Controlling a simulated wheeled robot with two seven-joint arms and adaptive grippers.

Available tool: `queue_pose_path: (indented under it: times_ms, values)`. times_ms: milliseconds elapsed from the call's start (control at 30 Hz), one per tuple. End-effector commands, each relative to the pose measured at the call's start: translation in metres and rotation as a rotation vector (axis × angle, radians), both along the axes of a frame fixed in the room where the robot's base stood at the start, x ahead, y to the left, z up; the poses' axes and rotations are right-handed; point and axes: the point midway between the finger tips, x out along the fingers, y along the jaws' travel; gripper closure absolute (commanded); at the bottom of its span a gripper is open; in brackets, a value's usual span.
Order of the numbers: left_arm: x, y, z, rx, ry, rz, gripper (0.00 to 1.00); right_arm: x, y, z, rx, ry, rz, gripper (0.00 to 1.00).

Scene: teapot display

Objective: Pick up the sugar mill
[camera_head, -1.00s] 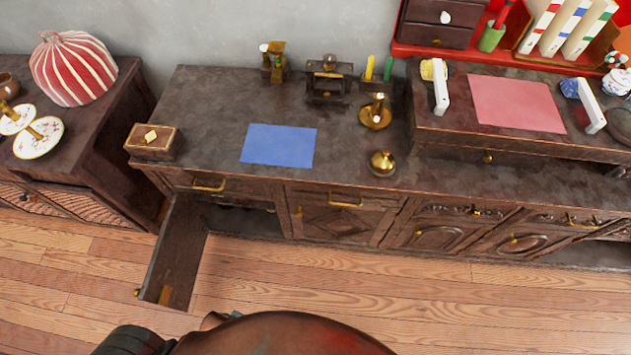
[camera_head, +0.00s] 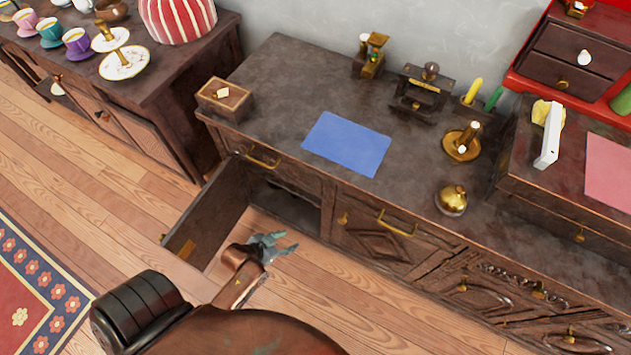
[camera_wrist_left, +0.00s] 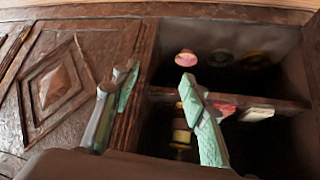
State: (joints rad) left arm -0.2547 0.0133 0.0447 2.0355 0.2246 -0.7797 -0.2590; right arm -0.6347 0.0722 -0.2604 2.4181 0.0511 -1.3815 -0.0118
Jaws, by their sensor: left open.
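No thing in view can be surely named as the sugar mill. A small brass and wood piece, like a mill (camera_head: 374,52), stands at the back of the dark counter. My left gripper (camera_head: 284,244) is open and empty, in front of the open cabinet compartment below the counter. In the left wrist view its teal fingers (camera_wrist_left: 152,92) are apart, facing the compartment. My right gripper is not in view.
The open cabinet door (camera_head: 208,218) stands left of my gripper; a diamond-panel door (camera_head: 375,242) is shut to its right. A shelf edge (camera_wrist_left: 160,95) crosses the compartment, with several small items near it. A blue sheet (camera_head: 347,144) and wooden box (camera_head: 225,100) lie on the counter.

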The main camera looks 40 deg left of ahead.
Motion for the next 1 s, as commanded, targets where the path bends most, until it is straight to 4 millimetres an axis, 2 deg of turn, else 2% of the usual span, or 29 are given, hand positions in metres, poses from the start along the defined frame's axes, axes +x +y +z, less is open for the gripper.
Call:
queue_pose_path:
  times_ms: [33,200,300,400,533,767,1000]
  values:
    - [0.024,0.001,-0.001,-0.005,-0.065,0.011,0.6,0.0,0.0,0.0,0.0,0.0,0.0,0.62]
    - [0.111,0.014,0.008,0.001,-0.361,0.096,0.6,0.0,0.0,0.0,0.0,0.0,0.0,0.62]
    - [0.151,0.027,0.019,0.023,-0.526,0.181,0.6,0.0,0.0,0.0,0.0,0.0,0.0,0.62]
    - [0.176,0.041,0.028,0.055,-0.657,0.276,0.6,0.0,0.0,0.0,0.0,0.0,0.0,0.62]
    - [0.192,0.055,0.037,0.103,-0.776,0.393,0.6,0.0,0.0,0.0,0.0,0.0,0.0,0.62]
    - [0.2,0.067,0.042,0.151,-0.852,0.494,0.6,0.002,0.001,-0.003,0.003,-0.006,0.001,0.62]
    - [0.232,0.083,0.039,0.156,-0.856,0.501,0.6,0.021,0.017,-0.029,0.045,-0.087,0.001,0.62]
